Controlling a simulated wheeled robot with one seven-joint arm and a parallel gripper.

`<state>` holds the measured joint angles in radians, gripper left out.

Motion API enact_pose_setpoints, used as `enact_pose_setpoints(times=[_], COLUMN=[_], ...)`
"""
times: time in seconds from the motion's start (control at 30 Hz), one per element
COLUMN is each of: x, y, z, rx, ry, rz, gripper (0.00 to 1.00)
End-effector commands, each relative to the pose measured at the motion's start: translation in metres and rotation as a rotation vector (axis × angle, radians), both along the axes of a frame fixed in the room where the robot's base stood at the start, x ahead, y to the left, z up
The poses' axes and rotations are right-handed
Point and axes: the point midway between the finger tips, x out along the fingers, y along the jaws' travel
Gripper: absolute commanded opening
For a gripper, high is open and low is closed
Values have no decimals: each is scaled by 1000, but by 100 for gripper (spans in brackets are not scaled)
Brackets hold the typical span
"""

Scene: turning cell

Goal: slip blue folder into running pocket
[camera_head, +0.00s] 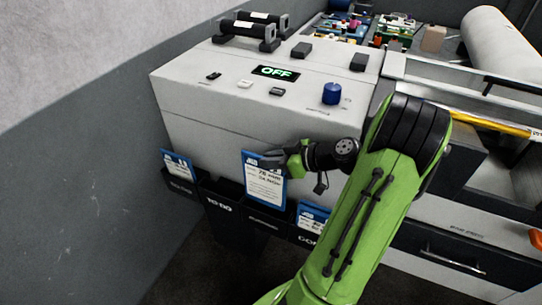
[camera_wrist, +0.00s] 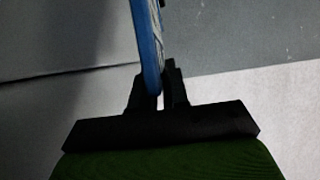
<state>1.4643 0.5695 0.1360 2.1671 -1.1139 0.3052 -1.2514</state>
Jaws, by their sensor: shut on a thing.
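My gripper (camera_head: 279,158) is shut on the upper right edge of a blue folder (camera_head: 265,187) with a white printed sheet. The folder hangs roughly upright in front of the machine cabinet. In the wrist view its blue edge (camera_wrist: 148,45) stands between the fingers (camera_wrist: 163,95). Below it is a black pocket (camera_head: 264,222), whose label is too small to read, between the "TO DO" pocket (camera_head: 219,206) and one labelled "CO…" (camera_head: 308,240). The folder's lower edge is at about that pocket's rim; I cannot tell whether it is inside.
Another blue folder (camera_head: 177,164) stands in the leftmost pocket, and another (camera_head: 313,214) in the "CO…" pocket, close to my arm. The cabinet top (camera_head: 225,93) carries an "OFF" display (camera_head: 276,71) and a blue knob (camera_head: 332,93). A grey wall (camera_head: 80,180) is at left.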

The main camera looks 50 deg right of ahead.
Motion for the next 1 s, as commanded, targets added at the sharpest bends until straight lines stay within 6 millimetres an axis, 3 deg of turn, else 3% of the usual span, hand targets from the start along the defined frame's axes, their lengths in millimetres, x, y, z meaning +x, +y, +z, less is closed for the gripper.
enact_pose_setpoints(times=[0.1, 0.6, 1.0], x=[0, 0, 0], y=[0, 0, 0], z=[-18, -70, -73], rx=[-1, -1, -1], ry=[-2, -2, -2], rz=[1, 1, 1], gripper=[0, 0, 0])
